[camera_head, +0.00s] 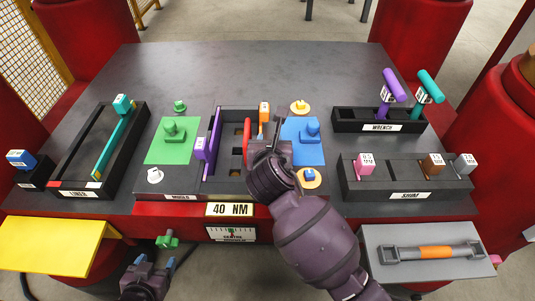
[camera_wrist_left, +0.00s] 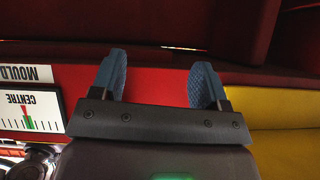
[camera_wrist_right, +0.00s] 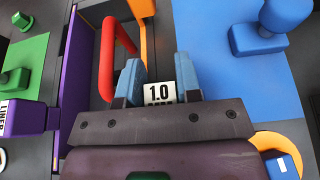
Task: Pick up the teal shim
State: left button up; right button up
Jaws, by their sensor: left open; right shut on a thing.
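I cannot make out a clearly teal shim in any view. My right gripper (camera_head: 268,146) is over the right part of the mould, beside the red handle. In the right wrist view its blue fingers (camera_wrist_right: 158,80) are shut on a piece with a white label reading 1.0 (camera_wrist_right: 159,92); the piece's colour is hidden. The shim rack (camera_head: 408,198) at the right holds a pink shim (camera_head: 364,164), a brown shim (camera_head: 433,163) and a grey shim (camera_head: 465,163). My left gripper (camera_head: 155,262) is open and empty below the table front; its fingers show in the left wrist view (camera_wrist_left: 157,82).
The mould (camera_head: 177,196) has a purple liner (camera_head: 212,145), a red handle (camera_head: 247,138) and an orange piece (camera_head: 264,112). A liner tray (camera_head: 75,185) with a teal liner (camera_head: 112,145) is left. A wrench rack (camera_head: 352,123) is right. The table's back is clear.

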jog(key=shift+c, duration=0.8)
jog(key=shift+r, duration=0.15)
